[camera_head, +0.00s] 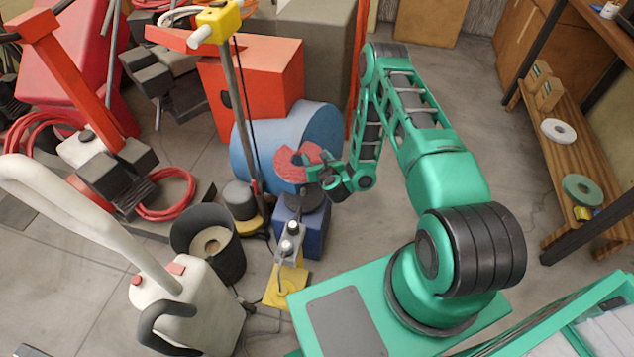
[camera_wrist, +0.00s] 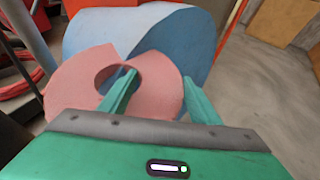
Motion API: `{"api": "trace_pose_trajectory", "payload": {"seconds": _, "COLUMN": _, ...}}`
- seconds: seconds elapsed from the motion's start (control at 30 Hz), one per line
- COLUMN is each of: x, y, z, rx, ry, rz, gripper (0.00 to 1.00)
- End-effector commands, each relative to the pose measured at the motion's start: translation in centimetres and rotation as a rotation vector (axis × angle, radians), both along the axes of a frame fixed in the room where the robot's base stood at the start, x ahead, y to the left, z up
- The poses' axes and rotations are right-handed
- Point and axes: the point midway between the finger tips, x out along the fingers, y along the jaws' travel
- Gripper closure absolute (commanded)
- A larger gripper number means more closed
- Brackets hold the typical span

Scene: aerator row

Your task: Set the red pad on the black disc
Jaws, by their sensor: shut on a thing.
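The red pad (camera_head: 291,160) is a flat ring with a hole and a slit in its edge. My gripper (camera_head: 319,171) is shut on its right side. In the wrist view, the pad (camera_wrist: 72,85) looks pale red; one finger of my gripper (camera_wrist: 158,77) passes into its hole and the other lies at its outer right edge. The black disc (camera_head: 305,202) tops a blue box-shaped base (camera_head: 301,233), just below the pad in the head view. The pad is held tilted and looks apart from the disc. The disc is not visible in the wrist view.
A large blue cylinder (camera_head: 318,125) lies right behind the pad. A post with a yellow head (camera_head: 219,22) stands just left. A black bin (camera_head: 207,255) and a white machine (camera_head: 205,310) are at front left. White (camera_head: 558,131) and green (camera_head: 582,189) rings lie on the right shelf.

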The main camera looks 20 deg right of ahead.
Motion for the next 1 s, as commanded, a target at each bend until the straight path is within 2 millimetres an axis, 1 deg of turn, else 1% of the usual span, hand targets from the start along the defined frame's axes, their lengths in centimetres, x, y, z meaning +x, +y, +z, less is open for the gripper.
{"api": "trace_pose_trajectory", "payload": {"seconds": 0.03, "x": -0.4, "y": 0.1, "z": -0.9, "rx": 0.003, "ry": 0.003, "rz": -0.02, "gripper": 0.66}}
{"api": "trace_pose_trajectory", "payload": {"seconds": 0.1, "x": -0.8, "y": 0.2, "z": -2.1, "rx": 0.006, "ry": 0.003, "rz": -0.05, "gripper": 0.66}}
{"api": "trace_pose_trajectory", "payload": {"seconds": 0.4, "x": -3.4, "y": 0.9, "z": -7.1, "rx": 0.008, "ry": 0.004, "rz": -0.174, "gripper": 0.66}}
{"api": "trace_pose_trajectory", "payload": {"seconds": 0.5, "x": -4.2, "y": 1.0, "z": -8.1, "rx": 0.007, "ry": 0.004, "rz": -0.203, "gripper": 0.66}}
{"api": "trace_pose_trajectory", "payload": {"seconds": 0.6, "x": -4.5, "y": 1.0, "z": -8.6, "rx": 0.007, "ry": 0.003, "rz": -0.218, "gripper": 0.66}}
{"api": "trace_pose_trajectory", "payload": {"seconds": 0.77, "x": -4.6, "y": 1.0, "z": -9.4, "rx": 0.006, "ry": 0.002, "rz": -0.224, "gripper": 0.66}}
{"api": "trace_pose_trajectory", "payload": {"seconds": 1.0, "x": -4.7, "y": 1.0, "z": -11.7, "rx": 0.005, "ry": 0.004, "rz": -0.221, "gripper": 0.66}}
